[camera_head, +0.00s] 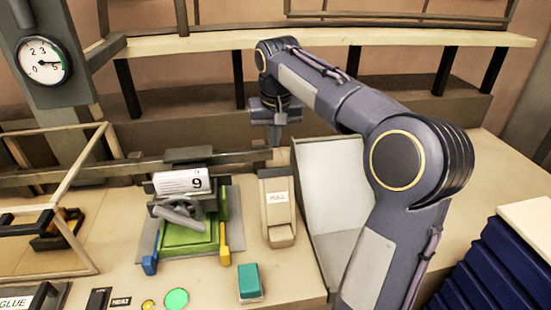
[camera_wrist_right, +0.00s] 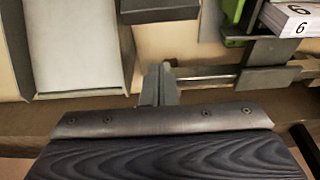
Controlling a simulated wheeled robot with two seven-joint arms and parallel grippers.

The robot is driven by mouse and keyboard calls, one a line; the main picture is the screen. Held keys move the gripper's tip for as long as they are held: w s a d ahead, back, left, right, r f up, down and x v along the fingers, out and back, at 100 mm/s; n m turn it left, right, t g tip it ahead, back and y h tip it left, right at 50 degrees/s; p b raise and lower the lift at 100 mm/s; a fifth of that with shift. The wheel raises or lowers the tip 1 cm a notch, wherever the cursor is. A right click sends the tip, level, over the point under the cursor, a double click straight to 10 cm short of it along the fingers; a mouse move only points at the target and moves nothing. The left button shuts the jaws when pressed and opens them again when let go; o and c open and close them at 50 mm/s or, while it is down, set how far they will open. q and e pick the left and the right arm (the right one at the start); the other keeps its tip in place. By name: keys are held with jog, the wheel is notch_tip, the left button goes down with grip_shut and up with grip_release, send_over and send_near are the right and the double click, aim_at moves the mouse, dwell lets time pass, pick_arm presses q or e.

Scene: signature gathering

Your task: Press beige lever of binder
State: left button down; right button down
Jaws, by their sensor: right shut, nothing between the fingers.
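The binder is a bench station with a green bed (camera_head: 190,235) and a paper stack marked 9 (camera_head: 183,182) on it. To its right stands a beige lever (camera_head: 277,207) labelled PULL. My right gripper (camera_head: 275,138) is shut and empty, pointing down behind and above the lever's top end, apart from it as far as I can tell. In the right wrist view its closed fingers (camera_wrist_right: 159,85) show near a metal rod, and a paper stack (camera_wrist_right: 295,20) shows at the top right. My left gripper is not in view.
A white-lined tray (camera_head: 330,200) stands right of the lever, beside my right arm. A teal button block (camera_head: 250,282) and a green round button (camera_head: 176,299) are at the front. Blue folders (camera_head: 495,270) are at the right. A shelf (camera_head: 400,38) runs along the back.

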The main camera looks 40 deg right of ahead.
jog(key=a+x, duration=0.1)
jog(key=x, duration=0.6)
jog(key=s, duration=0.1)
jog(key=s+r+p, duration=0.1)
jog(key=s+p, duration=0.1)
jog(key=shift+a+r, duration=0.3)
jog(key=shift+a, duration=0.05)
jog(key=shift+s, duration=0.15)
jog(key=s+a+t+h+b, duration=0.2)
jog(key=s+a+t+b, duration=0.2)
jog(key=s+b, duration=0.3)
jog(key=s+a+t+h+b, duration=0.3)
jog(key=s+b, duration=0.4)
jog(key=b, duration=1.1)
jog(key=shift+s+a+t+b, duration=0.3)
jog(key=shift+a+t, duration=0.25)
jog(key=shift+t, duration=0.55)
